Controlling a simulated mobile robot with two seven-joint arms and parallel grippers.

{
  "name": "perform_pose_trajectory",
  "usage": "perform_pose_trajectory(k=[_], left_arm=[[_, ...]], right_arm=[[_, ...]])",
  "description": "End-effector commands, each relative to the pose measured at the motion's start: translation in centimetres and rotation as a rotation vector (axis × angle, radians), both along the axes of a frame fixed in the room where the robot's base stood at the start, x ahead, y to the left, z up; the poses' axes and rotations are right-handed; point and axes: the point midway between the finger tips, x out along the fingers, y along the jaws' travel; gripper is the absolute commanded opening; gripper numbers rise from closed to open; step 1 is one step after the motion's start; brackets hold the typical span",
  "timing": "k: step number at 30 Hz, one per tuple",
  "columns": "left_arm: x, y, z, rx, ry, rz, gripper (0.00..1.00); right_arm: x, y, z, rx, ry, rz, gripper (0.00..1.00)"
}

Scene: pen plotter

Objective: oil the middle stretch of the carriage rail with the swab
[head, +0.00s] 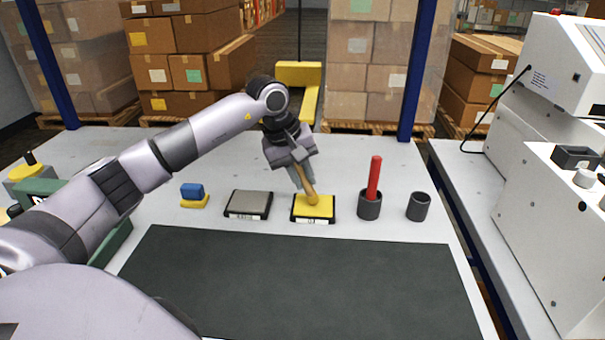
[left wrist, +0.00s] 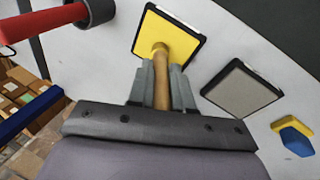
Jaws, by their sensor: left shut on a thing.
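My left gripper (head: 303,180) is shut on the wooden handle of the swab (head: 311,196). The swab points down at the yellow pad (head: 325,207), a square in a dark tray, and its rounded head appears to touch the pad. In the left wrist view the swab (left wrist: 162,85) runs out between the fingers, its head over the yellow pad (left wrist: 184,24). A grey pad (head: 248,203) in a similar tray lies to the left. I cannot make out the carriage rail in either view. My right gripper is not in view.
A dark cup (head: 369,208) holding a red stick (head: 375,178) and an empty-looking dark cup (head: 419,207) stand right of the pads. A blue-and-yellow block (head: 193,195) sits left. A dark mat (head: 300,285) lies clear in front. White machines (head: 560,210) stand right.

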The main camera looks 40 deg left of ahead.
Motion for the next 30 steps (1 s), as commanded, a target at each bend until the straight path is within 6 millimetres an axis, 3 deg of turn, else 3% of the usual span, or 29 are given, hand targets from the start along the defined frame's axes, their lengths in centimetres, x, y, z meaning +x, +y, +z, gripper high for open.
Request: perform_pose_trajectory(k=[3, 21, 30], left_arm=[[0.1, 0.0, 1.5, 0.0, -0.004, 0.001, 0.0], [0.1, 0.1, 6.4, -0.001, -0.006, 0.001, 0.0], [0.1, 0.1, 6.5, -0.001, -0.006, 0.002, 0.0]], right_arm=[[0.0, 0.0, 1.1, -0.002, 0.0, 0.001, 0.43], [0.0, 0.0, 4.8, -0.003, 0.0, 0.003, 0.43], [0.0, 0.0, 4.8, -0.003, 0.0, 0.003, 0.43]])
